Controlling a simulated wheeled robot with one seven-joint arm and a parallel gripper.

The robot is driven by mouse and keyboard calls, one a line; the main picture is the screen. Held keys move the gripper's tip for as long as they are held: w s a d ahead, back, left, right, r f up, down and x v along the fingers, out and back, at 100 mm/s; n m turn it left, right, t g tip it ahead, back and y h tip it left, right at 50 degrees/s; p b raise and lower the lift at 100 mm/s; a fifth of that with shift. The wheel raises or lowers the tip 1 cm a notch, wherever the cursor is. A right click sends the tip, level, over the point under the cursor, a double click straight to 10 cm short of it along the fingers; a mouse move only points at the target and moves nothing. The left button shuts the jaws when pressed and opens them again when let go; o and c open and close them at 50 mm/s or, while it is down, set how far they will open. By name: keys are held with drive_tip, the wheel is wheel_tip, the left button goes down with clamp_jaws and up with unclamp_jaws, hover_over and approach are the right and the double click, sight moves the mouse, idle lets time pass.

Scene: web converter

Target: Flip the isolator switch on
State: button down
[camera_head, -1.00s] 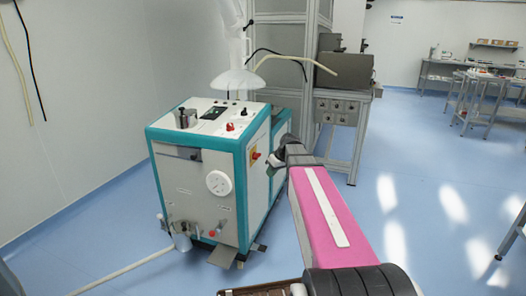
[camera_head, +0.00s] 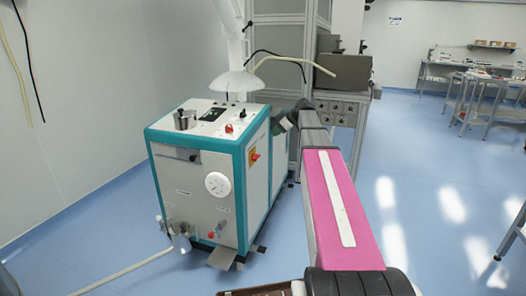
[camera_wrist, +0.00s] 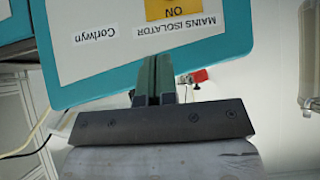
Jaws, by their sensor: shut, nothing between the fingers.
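The isolator switch (camera_head: 254,155) is a small red knob on a yellow plate, on the right side panel of the white and teal machine (camera_head: 205,220). In the wrist view only part of the yellow plate (camera_wrist: 168,10) shows at the top edge, with "ON" and the label "MAINS ISOLATOR" upside down. The knob itself is out of that view. My gripper (camera_wrist: 158,68) is shut and empty, its fingers over the panel's teal border. In the head view my gripper (camera_head: 279,124) is right of the switch and higher, near the machine's top; contact cannot be told.
A red knob (camera_head: 229,128) and a metal cup (camera_head: 186,119) are on the machine's top, under a white hood (camera_head: 237,81). A metal frame and a drawer cabinet (camera_head: 343,108) stand behind my arm.

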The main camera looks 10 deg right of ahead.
hover_over(256, 157)
drive_tip(key=w+d, duration=0.2)
drive_tip(key=d, duration=0.1)
wheel_tip(256, 157, down, 7)
drive_tip(key=shift+s+d+f, duration=0.1)
drive_tip(key=shift+s+f, duration=0.05)
drive_tip(key=shift+f, duration=0.9)
drive_tip(key=shift+s+d+f, duration=0.1)
drive_tip(key=shift+s+f, duration=0.05)
drive_tip(key=shift+f, duration=0.85)
drive_tip(key=shift+w+a, duration=0.1)
drive_tip(key=shift+g, duration=0.3)
